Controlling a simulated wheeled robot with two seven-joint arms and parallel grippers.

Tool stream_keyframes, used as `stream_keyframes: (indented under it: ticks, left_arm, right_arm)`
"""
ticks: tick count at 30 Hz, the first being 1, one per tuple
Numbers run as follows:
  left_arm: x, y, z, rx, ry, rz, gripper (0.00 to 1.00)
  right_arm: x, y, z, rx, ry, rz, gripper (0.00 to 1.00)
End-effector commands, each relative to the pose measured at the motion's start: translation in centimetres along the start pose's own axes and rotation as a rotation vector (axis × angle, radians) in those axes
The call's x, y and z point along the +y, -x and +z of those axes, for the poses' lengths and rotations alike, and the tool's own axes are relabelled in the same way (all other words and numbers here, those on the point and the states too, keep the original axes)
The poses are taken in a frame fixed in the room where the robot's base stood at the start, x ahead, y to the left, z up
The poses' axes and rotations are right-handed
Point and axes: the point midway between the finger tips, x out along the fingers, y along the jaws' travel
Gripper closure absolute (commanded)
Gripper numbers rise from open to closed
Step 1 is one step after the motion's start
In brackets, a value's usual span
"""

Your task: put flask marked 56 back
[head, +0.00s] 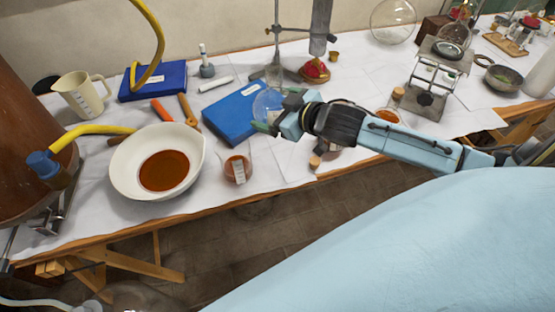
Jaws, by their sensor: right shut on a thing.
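My right gripper (276,121) reaches in from the right over the front half of the table. It is shut on a clear round glass flask (267,103), which shows just beyond the fingers in front of the blue book. Part of this flask is hidden by the gripper, and I can read no number on it. Another small flask (237,169) with orange-brown liquid and a white label stands right of the white bowl; its marking is too small to read. My left gripper is not in view.
A white bowl (127,165) of reddish-brown liquid stands near the front edge. A blue book (222,117) lies behind the gripper. A metal stand (278,40) rises behind it. A cork (315,162) lies near the front edge. A burner stand (424,98) is at right.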

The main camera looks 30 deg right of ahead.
Motion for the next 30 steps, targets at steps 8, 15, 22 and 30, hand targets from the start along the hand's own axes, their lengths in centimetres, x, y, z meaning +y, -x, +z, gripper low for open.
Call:
stream_keyframes:
  ticks: [8,15,22,30]
  left_arm:
    - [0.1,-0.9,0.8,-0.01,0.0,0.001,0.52]
    - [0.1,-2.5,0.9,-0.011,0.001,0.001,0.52]
    - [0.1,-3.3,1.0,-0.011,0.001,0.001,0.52]
    - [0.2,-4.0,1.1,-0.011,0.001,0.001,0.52]
  right_arm:
    - [0.4,-1.5,3.7,0.004,-0.007,-0.014,0.48]
    - [-1.2,-4.0,9.5,0.005,-0.006,-0.014,0.48]
    - [-2.1,-5.4,12.7,0.008,-0.005,-0.014,0.48]
    - [-2.7,-6.3,14.9,0.007,-0.005,-0.014,0.48]
